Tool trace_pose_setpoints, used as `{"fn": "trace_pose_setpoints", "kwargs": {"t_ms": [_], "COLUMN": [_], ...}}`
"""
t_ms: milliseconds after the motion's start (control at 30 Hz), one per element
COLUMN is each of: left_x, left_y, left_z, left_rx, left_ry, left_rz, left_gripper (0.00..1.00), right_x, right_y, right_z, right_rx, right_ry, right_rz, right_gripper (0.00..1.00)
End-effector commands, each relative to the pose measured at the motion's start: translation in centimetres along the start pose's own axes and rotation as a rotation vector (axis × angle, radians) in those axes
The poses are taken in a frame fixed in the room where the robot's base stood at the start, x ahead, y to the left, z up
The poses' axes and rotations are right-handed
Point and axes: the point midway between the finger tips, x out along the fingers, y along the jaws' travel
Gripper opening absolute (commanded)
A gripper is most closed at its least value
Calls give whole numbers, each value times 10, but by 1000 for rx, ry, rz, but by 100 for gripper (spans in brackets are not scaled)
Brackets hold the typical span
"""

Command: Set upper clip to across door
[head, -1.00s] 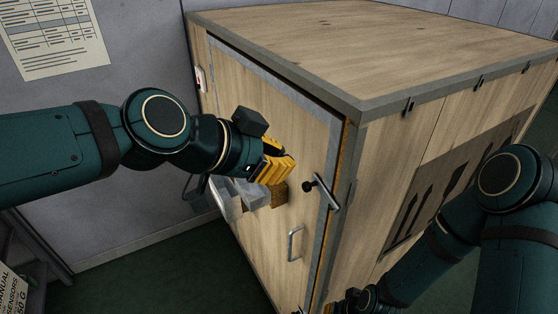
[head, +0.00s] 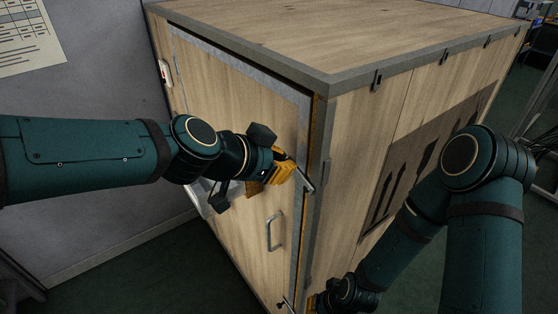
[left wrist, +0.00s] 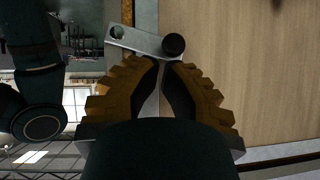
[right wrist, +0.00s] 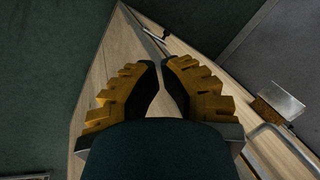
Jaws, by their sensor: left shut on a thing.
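The upper clip (head: 308,184) is a grey metal bar with a black knob, at the door's right edge. It lies slanted across the gap between the door (head: 240,115) and the frame. In the left wrist view the clip's bar (left wrist: 136,40) and its black knob (left wrist: 173,45) are at the fingertips. My left gripper (head: 290,170) is shut on the clip and hides part of it in the head view. My right gripper (right wrist: 160,64) is empty, its fingertips close together, low by the cabinet's front corner.
A lower clip (head: 286,303) is at the door's bottom right. A metal handle (head: 274,231) stands out from the door below my left gripper. A metal-and-wood part (right wrist: 278,103) also projects from the door. Dark floor (head: 130,265) is open at lower left.

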Motion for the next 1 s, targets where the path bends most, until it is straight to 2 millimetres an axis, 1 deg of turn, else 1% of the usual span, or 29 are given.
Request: {"fn": "trace_pose_setpoints", "kwargs": {"t_ms": [167,267,600,700,833,1000], "left_x": [0,1,10,11,11,10], "left_y": [0,-1,-8,-10,-11,-11], "left_z": [0,2,13,15,16,15], "left_rx": [-1,-12,-158,-202,-244,-264], "left_ry": [0,1,2,1,1,-1], "left_rz": [0,7,109,140,171,186], "left_gripper": [0,0,0,0,0,0], "right_x": [0,4,44,54,63,65], "right_y": [0,2,17,21,24,24], "right_z": [0,1,19,21,21,20], "right_rx": [0,-1,-11,-13,-14,-15], "right_ry": [0,-2,-37,-40,-37,-35], "right_rz": [0,0,-4,-4,-4,-4], "right_gripper": [0,0,0,0,0,0]}}
